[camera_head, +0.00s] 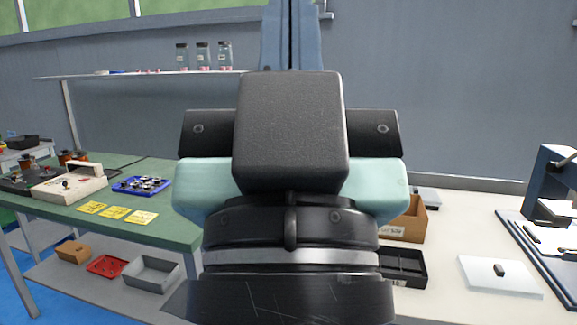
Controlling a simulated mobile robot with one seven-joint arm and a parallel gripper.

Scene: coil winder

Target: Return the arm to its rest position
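My arm's end fills the middle of the head view, close to the camera, and points up. It has a black, scratched wrist with a silver band, a pale teal body and a black box-shaped housing in front. Above the housing, two blue-grey upright parts with a narrow dark slit between them look like the fingers of my gripper (290,35). I see nothing held in the part that shows.
Left stands a green-topped bench (165,227) with a beige device (69,185), a blue tray (141,186) and yellow notes. Bins sit on its lower shelf. Right is a white table (455,235) with a cardboard box (408,222), a black tray (402,266) and a dark-framed machine. Jars (203,57) stand on a wall shelf.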

